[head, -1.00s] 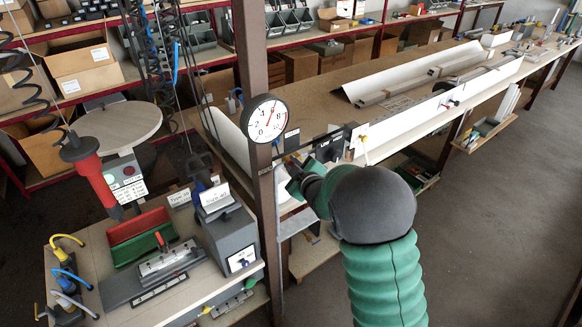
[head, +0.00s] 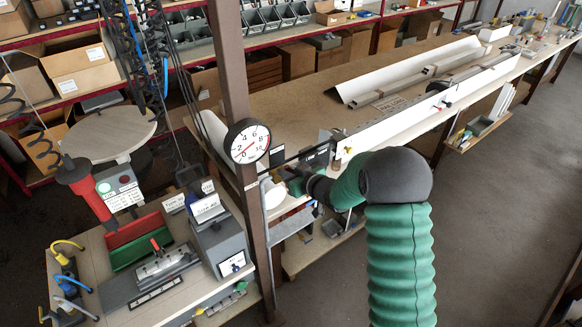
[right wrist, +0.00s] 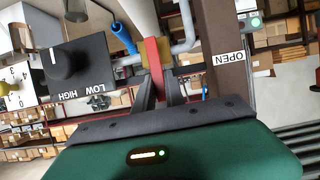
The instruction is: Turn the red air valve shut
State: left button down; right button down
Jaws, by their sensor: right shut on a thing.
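The red valve lever (right wrist: 153,60) shows in the right wrist view as a red bar beside a brass fitting (right wrist: 126,60) on a grey pipe (right wrist: 187,30). My right gripper (right wrist: 158,88) is shut on the lever, with one dark finger on each side of it. In the head view my right gripper (head: 287,181) is beside the brown post, below the gauge, and the arm hides the lever. The round pressure gauge (head: 247,143) has a red needle; I cannot read its value surely. My left gripper is not in view.
A black LOW/HIGH knob box (right wrist: 75,68) is close on the left.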

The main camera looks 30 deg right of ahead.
jog(key=shift+f, duration=0.2)
dwell(0.3)
jog(key=c, duration=1.6)
grip_release()
jog(key=shift+o, duration=1)
jog(key=shift+w+d, duration=0.15)
jog(key=shift+d, duration=0.05)
jog(key=b+v, duration=0.3)
jog(key=v, duration=1.3)
jog(key=shift+s+r, duration=0.25)
jog(key=shift+s, duration=0.1)
jog(key=shift+w+d, duration=0.1)
jog(key=shift+d, duration=0.05)
